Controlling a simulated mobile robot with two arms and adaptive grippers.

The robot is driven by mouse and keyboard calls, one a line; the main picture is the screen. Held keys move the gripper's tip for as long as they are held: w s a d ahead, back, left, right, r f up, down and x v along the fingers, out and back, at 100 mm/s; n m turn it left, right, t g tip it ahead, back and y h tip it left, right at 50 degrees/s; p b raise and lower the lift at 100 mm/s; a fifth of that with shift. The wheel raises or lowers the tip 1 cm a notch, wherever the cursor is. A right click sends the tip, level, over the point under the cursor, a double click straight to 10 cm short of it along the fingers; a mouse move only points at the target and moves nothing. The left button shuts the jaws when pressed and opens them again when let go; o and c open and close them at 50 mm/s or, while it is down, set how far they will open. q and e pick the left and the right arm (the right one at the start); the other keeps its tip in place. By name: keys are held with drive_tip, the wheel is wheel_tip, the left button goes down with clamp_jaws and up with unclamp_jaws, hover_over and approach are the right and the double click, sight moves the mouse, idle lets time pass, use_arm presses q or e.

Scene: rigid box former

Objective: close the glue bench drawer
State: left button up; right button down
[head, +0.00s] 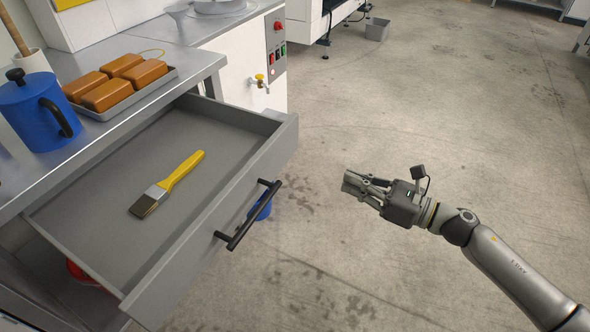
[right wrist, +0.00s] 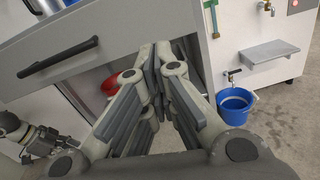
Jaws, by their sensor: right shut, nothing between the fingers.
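The grey glue bench drawer (head: 165,292) is pulled well out from under the bench top. A brush with a yellow handle (head: 180,172) lies in it. The drawer's black bar handle (head: 248,216) is on its front; it also shows in the right wrist view (right wrist: 58,58). My right gripper (head: 347,181) is shut and empty, to the right of the drawer front and apart from it. In the right wrist view its fingers (right wrist: 158,62) overlap the drawer front (right wrist: 120,30). At that view's left edge, part of my left arm (right wrist: 38,138) shows; its finger state is unclear.
The metal bench top (head: 130,110) holds a blue pot (head: 32,105) and a tray (head: 165,78) of orange-brown blocks. A white machine with a control panel (head: 277,45) and tap stands behind. A blue bucket (right wrist: 236,105) is below a tap.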

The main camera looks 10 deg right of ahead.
drive_tip(key=a+n, duration=0.1)
drive_tip(key=n, duration=0.1)
use_arm(q)
wheel_tip(320, 180, down, 5)
drive_tip(key=shift+s+f+p, duration=0.15)
drive_tip(key=shift+f+p, duration=0.05)
drive_tip(key=shift+p, duration=0.65)
use_arm(e)
approach(281, 158)
drive_tip(key=shift+g+y, duration=0.3)
drive_tip(key=shift+g, duration=0.1)
drive_tip(key=x, duration=0.7)
drive_tip(key=shift+w+d+f, duration=0.1)
drive_tip(key=shift+w+f, duration=0.05)
drive_tip(key=shift+w, duration=0.2)
